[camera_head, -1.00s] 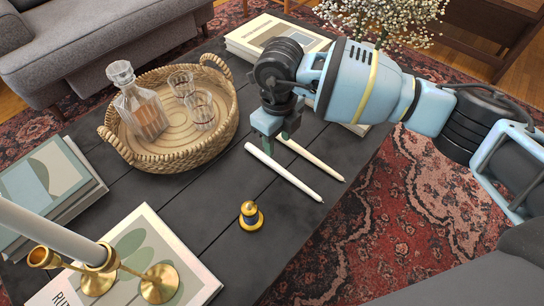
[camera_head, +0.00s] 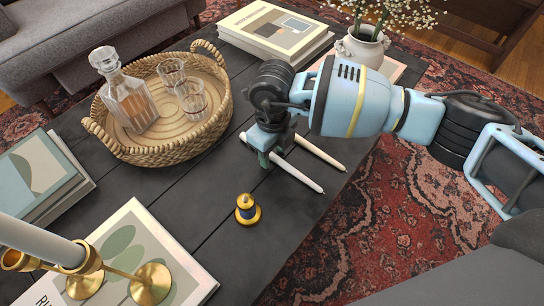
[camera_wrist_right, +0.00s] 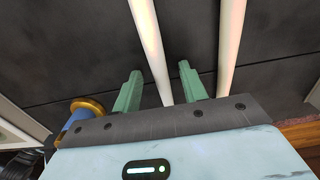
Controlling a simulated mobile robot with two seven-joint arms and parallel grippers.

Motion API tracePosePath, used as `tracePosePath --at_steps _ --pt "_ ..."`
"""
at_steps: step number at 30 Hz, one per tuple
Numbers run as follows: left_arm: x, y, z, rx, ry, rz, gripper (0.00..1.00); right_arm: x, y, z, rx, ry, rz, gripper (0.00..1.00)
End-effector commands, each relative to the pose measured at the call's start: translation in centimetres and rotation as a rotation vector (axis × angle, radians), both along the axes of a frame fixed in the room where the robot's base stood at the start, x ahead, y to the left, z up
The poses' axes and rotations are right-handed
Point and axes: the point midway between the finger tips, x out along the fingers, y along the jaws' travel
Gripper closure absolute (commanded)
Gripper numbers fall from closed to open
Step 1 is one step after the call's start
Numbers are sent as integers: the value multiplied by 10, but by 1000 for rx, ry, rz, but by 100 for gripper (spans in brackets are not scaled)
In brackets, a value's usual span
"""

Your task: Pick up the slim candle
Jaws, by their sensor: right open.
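Two slim white candles lie side by side on the dark table (camera_head: 205,235). The nearer candle (camera_head: 298,176) passes under my right gripper (camera_head: 267,154), which hides part of it. The farther candle (camera_head: 320,153) lies just beyond. In the right wrist view my right gripper (camera_wrist_right: 160,68) is open, and the nearer candle (camera_wrist_right: 150,45) runs between its two green fingers. The farther candle (camera_wrist_right: 230,45) is outside the fingers, to the right. I cannot tell how high the fingertips are above the table. My left gripper is not in view.
A wicker tray (camera_head: 165,155) holds a decanter and two glasses. A brass candle holder (camera_head: 150,283) with a thick candle stands at the front left. Books (camera_head: 276,30) and a flower vase (camera_head: 362,47) are behind.

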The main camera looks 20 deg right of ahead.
Motion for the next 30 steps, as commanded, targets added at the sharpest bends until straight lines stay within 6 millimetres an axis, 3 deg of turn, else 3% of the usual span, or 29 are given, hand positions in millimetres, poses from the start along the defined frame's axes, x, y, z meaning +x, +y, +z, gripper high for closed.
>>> tracePosePath --at_steps 6,16,30 --pt "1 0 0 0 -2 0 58 0 0 -1 0 -2 0 57" --pt "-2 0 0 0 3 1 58 0 0 -1 0 -1 0 99" --pt "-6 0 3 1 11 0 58 1 0 5 1 -3 0 100"
